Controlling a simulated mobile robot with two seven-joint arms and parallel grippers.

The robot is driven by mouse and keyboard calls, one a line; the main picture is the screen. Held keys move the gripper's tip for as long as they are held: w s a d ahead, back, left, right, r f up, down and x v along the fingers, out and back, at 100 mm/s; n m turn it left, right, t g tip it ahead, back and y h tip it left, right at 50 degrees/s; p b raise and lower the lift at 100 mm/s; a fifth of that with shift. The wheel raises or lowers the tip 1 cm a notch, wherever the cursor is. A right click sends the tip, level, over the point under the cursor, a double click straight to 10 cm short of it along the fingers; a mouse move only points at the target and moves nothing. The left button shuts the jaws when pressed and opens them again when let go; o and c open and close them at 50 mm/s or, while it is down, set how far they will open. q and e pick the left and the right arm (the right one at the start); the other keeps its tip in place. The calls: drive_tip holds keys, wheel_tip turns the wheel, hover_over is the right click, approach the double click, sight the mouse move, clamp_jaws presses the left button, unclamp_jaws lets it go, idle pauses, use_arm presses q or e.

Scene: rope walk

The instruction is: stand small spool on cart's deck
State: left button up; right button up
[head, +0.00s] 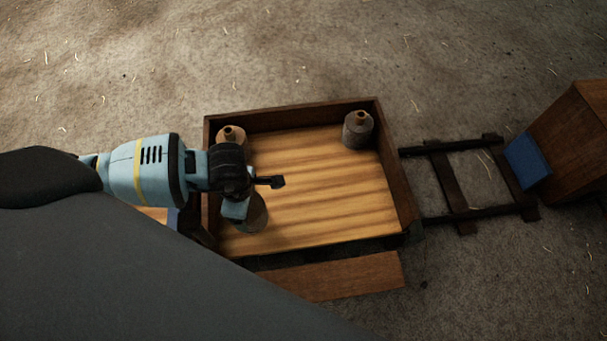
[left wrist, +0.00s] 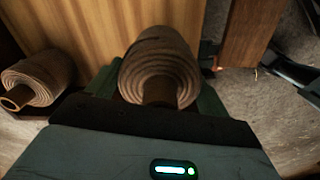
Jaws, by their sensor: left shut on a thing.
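The cart's deck (head: 320,185) is light striped wood inside low dark brown walls. My left gripper (head: 240,208) is over the deck's left part and shut on a small brownish spool (head: 257,214), which the hand partly hides. In the left wrist view the held spool (left wrist: 160,68) sits between the green fingers, its wound cord and core end facing the camera. I cannot tell whether its base touches the deck. A tan spool (head: 231,134) stands at the deck's back left corner, and a grey spool (head: 358,132) at the back right. My right gripper is not in view.
A brown board (head: 330,277) lies along the cart's front side. Dark rails (head: 462,187) run right towards a wooden box (head: 575,145) with a blue panel (head: 527,160). The deck's middle and right front are clear. Straw bits lie on the rough floor (head: 300,60).

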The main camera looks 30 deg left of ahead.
use_arm(q)
drive_tip(key=w+d+f+b, duration=0.1)
drive_tip(key=w+d+b, duration=0.3)
drive_tip(key=w+d, duration=0.5)
drive_tip(key=shift+w+f+b, duration=0.2)
drive_tip(key=shift+w+b, duration=0.2)
drive_tip(key=shift+w, duration=0.7)
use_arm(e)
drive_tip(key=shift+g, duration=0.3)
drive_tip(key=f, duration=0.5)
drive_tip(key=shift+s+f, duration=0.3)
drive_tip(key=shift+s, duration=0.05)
use_arm(q)
drive_tip(key=shift+d, duration=0.15)
drive_tip(key=shift+w+d+f+b, duration=0.1)
drive_tip(key=shift+w+f+b, duration=0.05)
drive_tip(key=shift+f+b, duration=0.4)
drive_tip(key=shift+w+d+f+b, duration=0.1)
drive_tip(key=shift+w+f+b, duration=0.15)
drive_tip(key=shift+f, duration=0.45)
drive_tip(key=shift+w+d+f+b, duration=0.1)
drive_tip(key=shift+f+b, duration=0.4)
drive_tip(key=shift+f, duration=0.1)
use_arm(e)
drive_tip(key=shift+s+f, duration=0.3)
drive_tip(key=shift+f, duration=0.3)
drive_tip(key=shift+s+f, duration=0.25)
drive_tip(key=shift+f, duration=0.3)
